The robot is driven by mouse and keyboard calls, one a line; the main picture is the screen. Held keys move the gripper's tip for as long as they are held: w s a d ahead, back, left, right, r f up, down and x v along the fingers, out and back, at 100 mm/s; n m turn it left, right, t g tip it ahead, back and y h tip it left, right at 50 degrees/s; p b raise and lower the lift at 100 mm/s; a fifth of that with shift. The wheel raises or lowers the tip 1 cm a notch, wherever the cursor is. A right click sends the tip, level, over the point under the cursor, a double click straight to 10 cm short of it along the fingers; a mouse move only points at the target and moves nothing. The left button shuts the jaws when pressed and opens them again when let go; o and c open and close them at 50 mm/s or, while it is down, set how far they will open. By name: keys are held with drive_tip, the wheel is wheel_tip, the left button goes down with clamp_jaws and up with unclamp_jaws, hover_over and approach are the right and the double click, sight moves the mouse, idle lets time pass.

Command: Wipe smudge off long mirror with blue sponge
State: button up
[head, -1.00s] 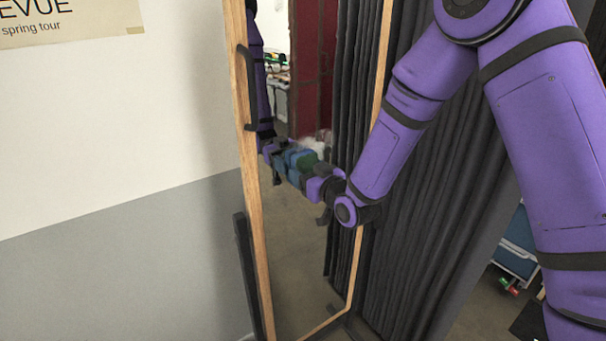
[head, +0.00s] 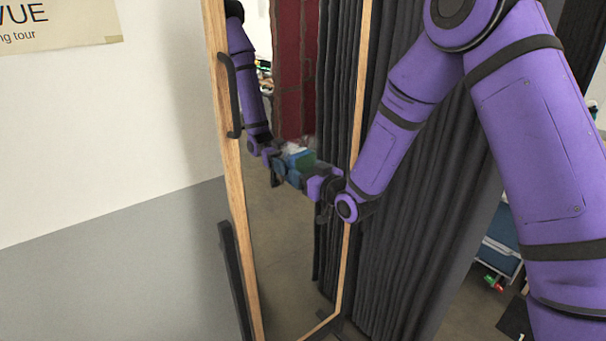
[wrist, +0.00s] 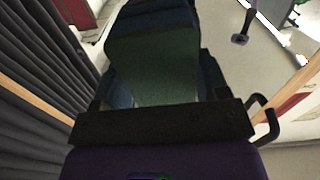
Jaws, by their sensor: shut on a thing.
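The long mirror has a wooden frame (head: 235,200) and leans beside the wall, with a black handle on its left side. My gripper (head: 303,178) reaches across the mirror's right frame edge to the glass, around mid-height. It is shut on the blue sponge, which shows large in the wrist view as a block with a dark green face (wrist: 155,65) and blue sides. In the head view the sponge and its reflection run together, so I cannot tell if it touches the glass. A pale, blurry patch (head: 295,148) shows just above the sponge; whether it is the smudge is unclear.
Dark pleated curtains (head: 400,240) hang right behind the mirror. A white and grey wall (head: 110,150) with a poster (head: 60,22) stands on the left. A blue cart or bin (head: 497,250) stands at the right, behind my arm.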

sight(297, 162)
drive_tip(key=shift+w+d+r, duration=0.35)
drive_tip(key=shift+w+d, duration=0.25)
drive_tip(key=shift+d, duration=0.25)
drive_tip(key=shift+w+d+r, duration=0.35)
drive_tip(key=shift+w+d, duration=0.3)
drive_tip(key=shift+d, duration=0.25)
drive_tip(key=shift+w+d+r, duration=0.35)
drive_tip(key=shift+w+d, duration=0.25)
drive_tip(key=shift+d, duration=0.25)
drive_tip(key=shift+s+a, duration=1.1)
drive_tip(key=shift+a, duration=0.25)
drive_tip(key=shift+s+a, duration=0.85)
drive_tip(key=shift+a, duration=0.5)
drive_tip(key=shift+s+a, duration=0.8)
drive_tip(key=shift+a, duration=0.5)
drive_tip(key=shift+s+a, duration=0.85)
drive_tip(key=shift+a, duration=0.5)
drive_tip(key=shift+r, duration=1.1)
drive_tip(key=shift+w+d+f, duration=0.1)
drive_tip(key=shift+w+d, duration=0.3)
drive_tip(key=shift+d, duration=0.3)
drive_tip(key=shift+w+d, duration=0.35)
drive_tip(key=shift+d, duration=0.35)
drive_tip(key=shift+w+d, duration=0.95)
drive_tip(key=shift+d, duration=0.35)
drive_tip(key=shift+w+d, duration=0.95)
drive_tip(key=shift+d, duration=0.35)
drive_tip(key=shift+w+d, duration=0.95)
drive_tip(key=shift+d, duration=0.35)
